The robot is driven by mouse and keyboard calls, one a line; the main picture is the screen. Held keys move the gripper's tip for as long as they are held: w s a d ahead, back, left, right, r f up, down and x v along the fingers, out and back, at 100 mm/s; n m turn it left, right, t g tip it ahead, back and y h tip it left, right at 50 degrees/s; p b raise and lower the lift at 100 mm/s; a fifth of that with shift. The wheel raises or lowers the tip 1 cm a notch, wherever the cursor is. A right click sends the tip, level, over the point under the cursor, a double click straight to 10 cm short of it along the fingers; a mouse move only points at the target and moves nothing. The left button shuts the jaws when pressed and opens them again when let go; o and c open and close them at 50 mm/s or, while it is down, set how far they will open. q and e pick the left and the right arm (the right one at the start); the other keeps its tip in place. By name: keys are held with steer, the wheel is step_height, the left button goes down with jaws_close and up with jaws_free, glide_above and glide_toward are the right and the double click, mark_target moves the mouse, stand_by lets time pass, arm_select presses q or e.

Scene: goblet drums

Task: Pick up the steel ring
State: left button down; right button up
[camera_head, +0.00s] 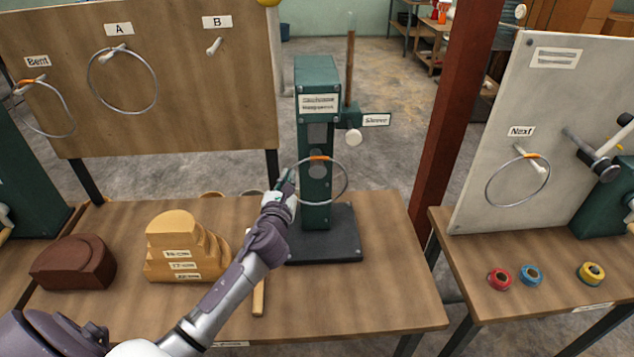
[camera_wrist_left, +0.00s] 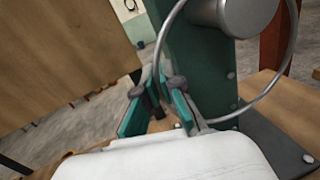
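A thin steel ring (camera_head: 347,181) with an orange mark at its top hangs on the front of a green stand (camera_head: 316,75) at the centre of the table. My left gripper (camera_head: 286,181) is at the ring's left side. In the left wrist view its two teal fingers (camera_wrist_left: 157,90) are apart, and the ring's left side (camera_wrist_left: 156,62) passes between or just beyond them; contact cannot be told. A round grey peg end (camera_wrist_left: 250,12) shows inside the ring. My right gripper is not in view.
Similar rings hang at "Bent" (camera_head: 73,120), "A" (camera_head: 157,88) and "Next" (camera_head: 488,190); peg "B" (camera_head: 214,46) is empty. Stepped wooden blocks (camera_head: 172,232), a brown block (camera_head: 70,265) and a wooden handle (camera_head: 258,300) lie on the table. Coloured tape rolls (camera_head: 531,274) lie at right.

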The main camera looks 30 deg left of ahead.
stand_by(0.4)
arm_select(q)
steer(key=shift+r, duration=0.1)
steer(key=shift+s+r, duration=0.1)
step_height(320, 180, up, 7)
steer(key=d+b+v, duration=0.2)
steer(key=v, duration=0.7)
steer(key=w+d+b+v, duration=0.1)
steer(key=b+v, duration=0.1)
steer(key=v, duration=0.8)
steer(key=shift+d, duration=0.5)
steer(key=shift+s, duration=0.1)
